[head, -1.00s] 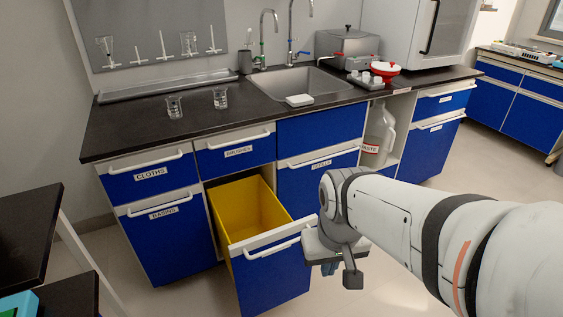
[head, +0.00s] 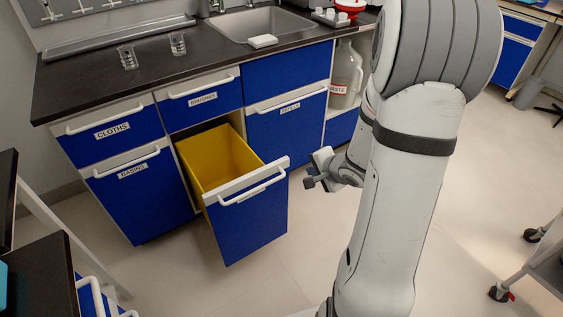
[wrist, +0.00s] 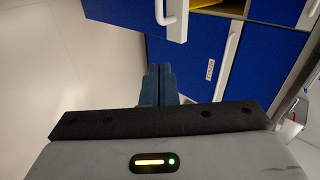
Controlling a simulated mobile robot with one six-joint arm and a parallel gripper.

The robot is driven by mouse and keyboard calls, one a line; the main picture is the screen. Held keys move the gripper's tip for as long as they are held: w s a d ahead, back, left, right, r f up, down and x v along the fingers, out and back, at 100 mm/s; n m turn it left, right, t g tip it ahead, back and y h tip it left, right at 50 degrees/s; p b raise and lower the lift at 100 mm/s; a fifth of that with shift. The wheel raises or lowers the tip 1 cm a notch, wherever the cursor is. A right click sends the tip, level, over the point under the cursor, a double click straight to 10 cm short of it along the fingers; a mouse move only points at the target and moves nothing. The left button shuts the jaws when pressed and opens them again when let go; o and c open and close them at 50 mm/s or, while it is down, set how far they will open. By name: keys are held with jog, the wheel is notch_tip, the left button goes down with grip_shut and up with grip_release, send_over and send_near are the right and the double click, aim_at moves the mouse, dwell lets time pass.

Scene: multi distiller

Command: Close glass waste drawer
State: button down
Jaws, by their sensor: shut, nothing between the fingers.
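An open drawer with a blue front (head: 245,222), white top edge and handle, and yellow inside (head: 215,158) sticks well out of the lower cabinet row. I take it as the glass waste drawer; no label on it is readable. Its front also shows edge-on at the top of the wrist view (wrist: 177,22). My gripper (head: 320,164) is to the right of the drawer front in the head view, apart from it and holding nothing. In the wrist view its dark blue fingers (wrist: 158,86) are together, pointing toward the blue cabinet.
A closed cabinet front with a handle and label (head: 285,130) stands right of the drawer, behind my gripper. Closed drawers (head: 112,130) are to the left. Glass beakers (head: 128,57) stand on the black counter (head: 85,85). The floor before the drawer (head: 270,275) is clear.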

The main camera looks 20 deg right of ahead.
jog(key=shift+y, duration=0.3)
jog(key=shift+w+a+r+b+x, duration=0.15)
jog(key=shift+w+r+b+x, duration=0.2)
jog(key=shift+b+x, duration=1.35)
jog(key=shift+w+a+r+b+x, duration=0.25)
jog(key=shift+b+x, duration=0.4)
jog(key=shift+x, duration=2.05)
jog(key=shift+w+a+r+b+x, duration=0.1)
jog(key=shift+w+r+b+x, duration=0.25)
jog(key=shift+b+x, duration=1.35)
jog(key=shift+w+f+p, duration=0.2)
jog(key=shift+f+p, duration=0.1)
jog(key=shift+p, duration=0.3)
